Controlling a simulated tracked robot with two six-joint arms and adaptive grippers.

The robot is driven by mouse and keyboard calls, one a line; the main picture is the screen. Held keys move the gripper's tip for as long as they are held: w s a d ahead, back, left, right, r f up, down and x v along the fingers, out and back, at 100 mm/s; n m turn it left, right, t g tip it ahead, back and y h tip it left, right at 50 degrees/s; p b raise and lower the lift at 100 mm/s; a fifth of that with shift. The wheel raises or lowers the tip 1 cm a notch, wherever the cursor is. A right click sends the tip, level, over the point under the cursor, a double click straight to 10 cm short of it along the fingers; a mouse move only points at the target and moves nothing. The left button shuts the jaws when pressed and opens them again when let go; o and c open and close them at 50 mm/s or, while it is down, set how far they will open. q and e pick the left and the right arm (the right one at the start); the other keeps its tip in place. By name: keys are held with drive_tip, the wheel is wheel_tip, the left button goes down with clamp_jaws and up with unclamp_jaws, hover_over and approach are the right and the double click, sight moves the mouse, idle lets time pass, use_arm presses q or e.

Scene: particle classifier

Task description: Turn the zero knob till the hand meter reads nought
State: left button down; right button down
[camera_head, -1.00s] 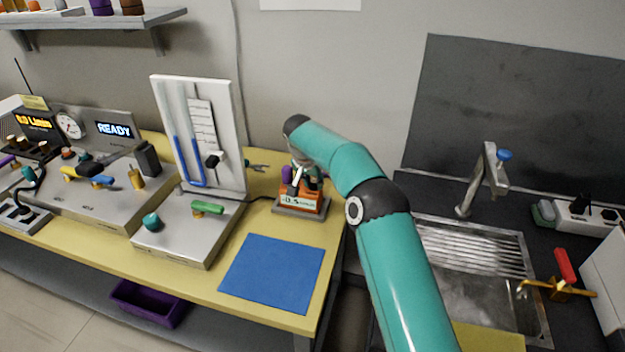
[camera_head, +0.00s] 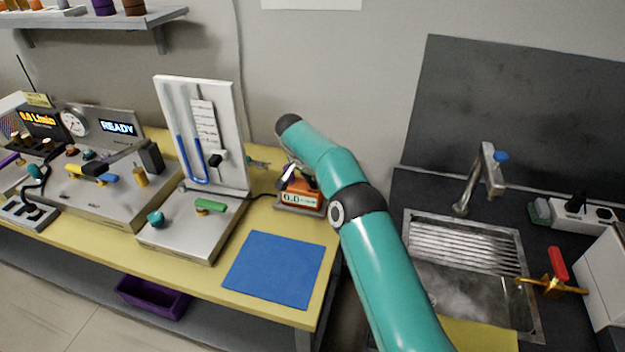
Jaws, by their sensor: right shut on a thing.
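The orange hand meter (camera_head: 305,189) stands on its grey stand at the back right of the yellow table. Its small display shows 0.0 in dark digits. My right arm comes in from the lower right, and its gripper (camera_head: 290,174) is down at the top of the meter, partly hidden by the teal arm link. The gripper is shut at the meter's top. The zero knob is hidden behind the fingers and arm, so I cannot make out its shape. My left gripper is not in view.
A white manometer board (camera_head: 227,140) with blue tubes stands left of the meter. A blue mat (camera_head: 274,269) lies in front. Left is a console (camera_head: 112,185) with a READY display. A sink (camera_head: 462,290) with a tap is at right.

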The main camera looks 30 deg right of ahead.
drive_tip(key=c, duration=0.9)
unclamp_jaws()
drive_tip(key=shift+r, duration=0.1)
drive_tip(key=v, duration=1.1)
drive_tip(key=shift+a+r, duration=0.25)
drive_tip(key=shift+r, duration=0.05)
drive_tip(key=shift+s, duration=0.1)
